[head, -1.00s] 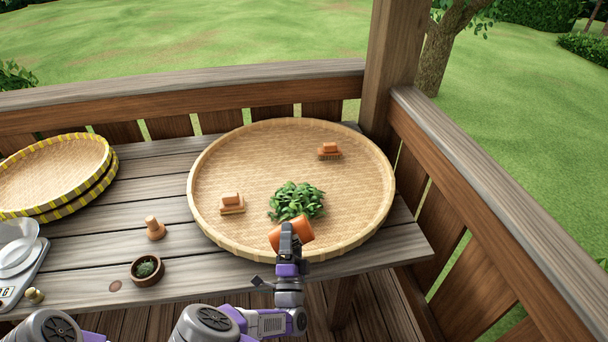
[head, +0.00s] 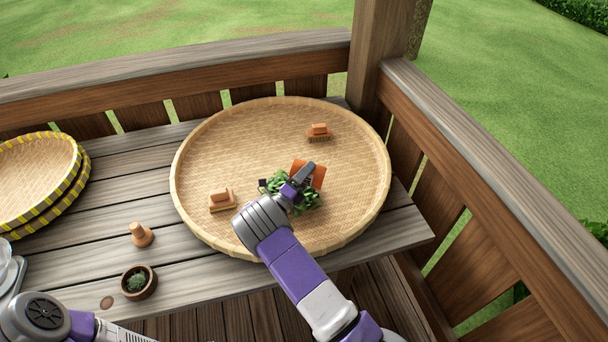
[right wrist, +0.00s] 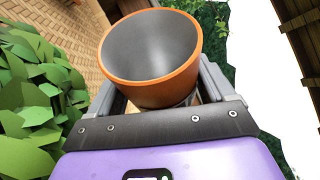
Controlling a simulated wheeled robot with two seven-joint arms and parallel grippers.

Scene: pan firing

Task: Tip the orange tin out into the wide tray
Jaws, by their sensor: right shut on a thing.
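The orange tin (head: 314,172) is held by my right gripper (head: 301,176) above the wide tray (head: 240,135), a round woven one on the table. In the right wrist view the tin (right wrist: 187,84) sits between the two fingers (right wrist: 170,92), its grey inside looks empty and its mouth faces the camera. A heap of green leaves (head: 307,203) lies in the tray under and beside the gripper, partly hidden by it. The leaves also show close at the left of the right wrist view (right wrist: 30,100). My left gripper is not in view.
Yellow-rimmed trays (head: 75,190) are stacked at far left.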

